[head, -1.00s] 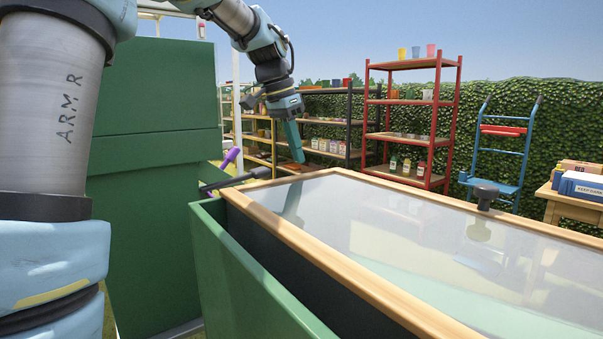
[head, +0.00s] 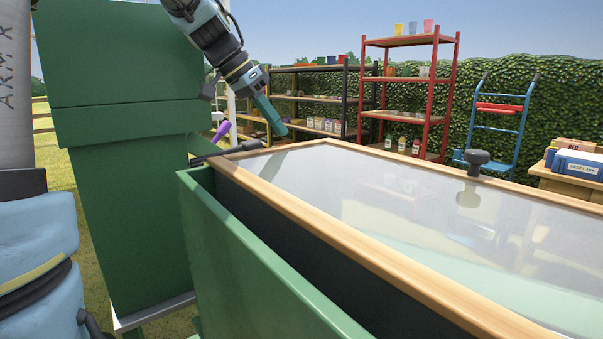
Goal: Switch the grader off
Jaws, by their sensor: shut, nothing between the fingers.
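My gripper (head: 268,108) is in the upper middle of the head view. Its teal fingers are together, pointing down and right, with nothing between them. The tip shows above the far left corner of a glass-lidded green box (head: 240,235); I cannot tell whether it touches. A purple-tipped lever (head: 221,130) stands left of the gripper, behind that box, apart from the fingers. A tall green cabinet (head: 125,90) stands at the left. No part is plainly marked as the grader or its switch, so I cannot tell which machine it is.
The wood-framed glass lid (head: 400,190) has a black knob (head: 477,160) and fills the right foreground. A black bar (head: 228,152) lies near its far left corner. A red shelf (head: 408,90), a blue hand truck (head: 500,115) and a table with boxes (head: 575,180) stand behind.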

